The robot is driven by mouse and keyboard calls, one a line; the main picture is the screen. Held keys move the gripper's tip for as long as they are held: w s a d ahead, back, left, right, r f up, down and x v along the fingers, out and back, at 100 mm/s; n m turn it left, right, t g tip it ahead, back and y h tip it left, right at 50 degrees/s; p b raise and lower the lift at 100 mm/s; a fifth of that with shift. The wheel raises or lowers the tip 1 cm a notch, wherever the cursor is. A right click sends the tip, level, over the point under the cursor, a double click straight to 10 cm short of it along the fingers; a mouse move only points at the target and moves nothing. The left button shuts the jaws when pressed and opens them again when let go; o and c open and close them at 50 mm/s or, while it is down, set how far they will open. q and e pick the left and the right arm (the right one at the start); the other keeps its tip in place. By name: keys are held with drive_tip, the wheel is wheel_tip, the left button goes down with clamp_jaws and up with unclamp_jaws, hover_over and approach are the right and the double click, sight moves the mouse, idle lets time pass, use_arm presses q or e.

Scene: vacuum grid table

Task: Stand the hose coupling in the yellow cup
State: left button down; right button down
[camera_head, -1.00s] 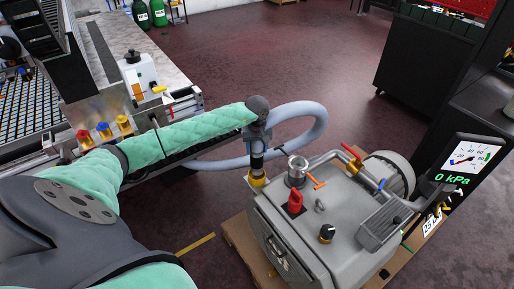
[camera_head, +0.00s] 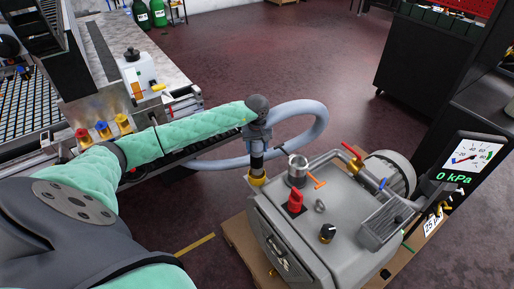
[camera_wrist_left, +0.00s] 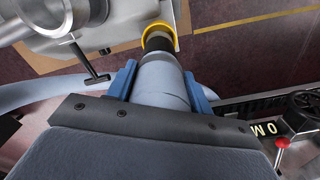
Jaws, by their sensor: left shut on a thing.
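The hose coupling (camera_head: 257,161) is a dark end piece on a thick grey-blue hose (camera_head: 318,125). It points down, roughly upright, with its lower end at the mouth of the yellow cup (camera_head: 256,181) beside the grey pump unit. In the left wrist view the yellow rim (camera_wrist_left: 160,27) curves around the dark coupling end (camera_wrist_left: 158,42). How deep the end sits inside is hidden. My left gripper (camera_head: 257,140) is shut on the hose coupling just above the cup. Its blue fingers (camera_wrist_left: 160,88) flank the grey upper part. My right gripper is not in view.
The pump unit (camera_head: 325,225) carries a metal port (camera_head: 298,170), an orange lever (camera_head: 315,183), a red handle (camera_head: 295,201) and pipes close to the cup's right. The hose loops behind the gripper. A gauge (camera_head: 472,155) reads 0 kPa. The grid table (camera_head: 20,105) stands left.

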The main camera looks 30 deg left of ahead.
use_arm(q)
drive_tip(key=shift+f+b, duration=0.2)
drive_tip(key=shift+b, duration=0.4)
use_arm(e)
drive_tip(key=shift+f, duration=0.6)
use_arm(q)
drive_tip(key=c, duration=0.5)
unclamp_jaws()
wheel_tip(320, 180, up, 8)
drive_tip(key=shift+f+b, duration=0.1)
drive_tip(key=shift+b, duration=1.15)
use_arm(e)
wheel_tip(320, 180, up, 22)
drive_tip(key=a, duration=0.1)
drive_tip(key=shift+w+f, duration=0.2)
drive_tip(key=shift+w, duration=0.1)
use_arm(q)
drive_tip(key=shift+n, duration=0.3)
